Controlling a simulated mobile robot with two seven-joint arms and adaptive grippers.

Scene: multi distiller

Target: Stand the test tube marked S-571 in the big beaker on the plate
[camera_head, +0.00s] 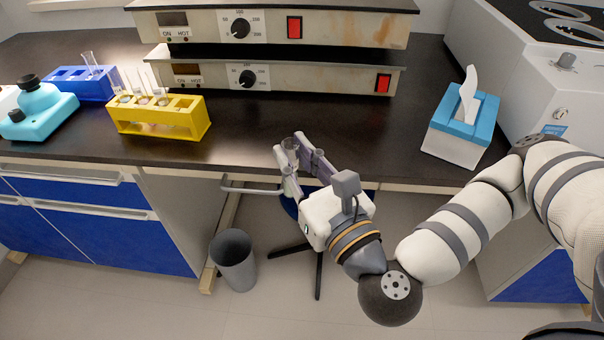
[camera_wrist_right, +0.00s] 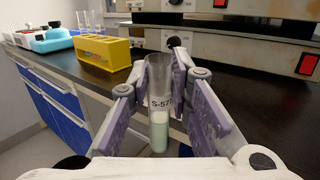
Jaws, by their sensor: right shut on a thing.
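My right gripper (camera_head: 304,165) is shut on the test tube marked S-571 (camera_head: 289,146), in front of the bench's front edge. In the right wrist view the tube (camera_wrist_right: 160,105) stands upright between the fingers (camera_wrist_right: 176,110). Its label reads "S-57" with the last character partly hidden, and it holds pale green contents with a whitish layer above. No beaker can be made out in either view. Two stacked hot plates (camera_head: 270,75) with dials and red switches stand at the back of the bench. My left gripper is not in view.
A yellow rack (camera_head: 160,122) with several tubes and a blue rack (camera_head: 80,88) stand on the left of the bench. A turquoise device (camera_head: 42,108) is beside them. A tissue box (camera_head: 458,140) stands at right. The black bench top (camera_head: 330,125) between is clear.

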